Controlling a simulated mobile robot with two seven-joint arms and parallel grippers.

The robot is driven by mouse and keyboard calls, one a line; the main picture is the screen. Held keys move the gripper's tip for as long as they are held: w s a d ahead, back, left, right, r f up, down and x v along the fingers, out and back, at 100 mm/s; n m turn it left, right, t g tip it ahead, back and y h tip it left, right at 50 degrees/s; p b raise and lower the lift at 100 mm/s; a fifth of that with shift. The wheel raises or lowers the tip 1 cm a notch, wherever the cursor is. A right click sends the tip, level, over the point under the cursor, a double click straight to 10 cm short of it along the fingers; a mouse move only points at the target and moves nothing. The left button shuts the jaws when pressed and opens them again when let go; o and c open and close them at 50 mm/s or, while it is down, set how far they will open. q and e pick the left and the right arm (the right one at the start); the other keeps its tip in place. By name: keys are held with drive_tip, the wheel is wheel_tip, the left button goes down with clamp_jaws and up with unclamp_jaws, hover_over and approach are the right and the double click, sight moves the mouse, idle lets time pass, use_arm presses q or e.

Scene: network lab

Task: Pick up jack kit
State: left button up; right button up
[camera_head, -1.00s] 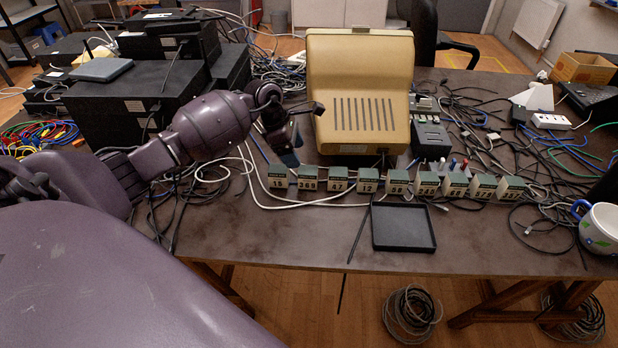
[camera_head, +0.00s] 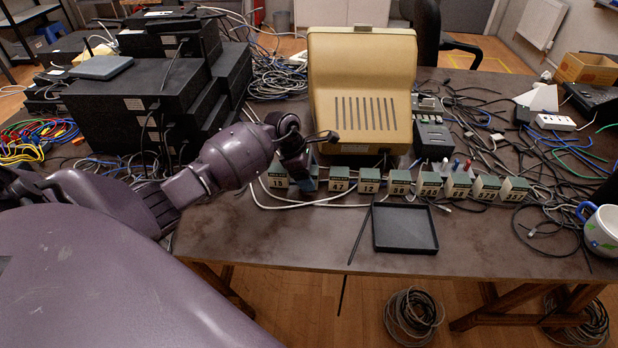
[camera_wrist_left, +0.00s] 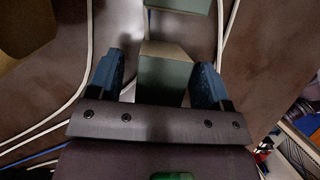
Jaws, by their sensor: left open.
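A row of small number-marked boxes with green tops, which look like the jack kits, runs along the table in the head view. Readable ones include 18 (camera_head: 277,178), 47 (camera_head: 341,181) and 12 (camera_head: 369,181). My left gripper (camera_head: 304,181) is low over the row between 18 and 47, hiding the box there. In the left wrist view that green-topped box (camera_wrist_left: 163,78) sits between the open blue fingers, with visible gaps at both sides. Another green-topped box (camera_wrist_left: 181,4) shows at the top edge. My right gripper is not in view.
A black tray (camera_head: 405,247) lies in front of the row. A beige device (camera_head: 362,80) stands close behind it. Black boxes (camera_head: 130,100) are stacked at left, loose cables lie around, and a mug (camera_head: 603,240) stands at the right edge.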

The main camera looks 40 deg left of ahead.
use_arm(q)
drive_tip(key=shift+r, duration=0.1)
drive_tip(key=c, duration=1.1)
drive_tip(key=shift+o, duration=0.2)
drive_tip(key=shift+r, duration=0.1)
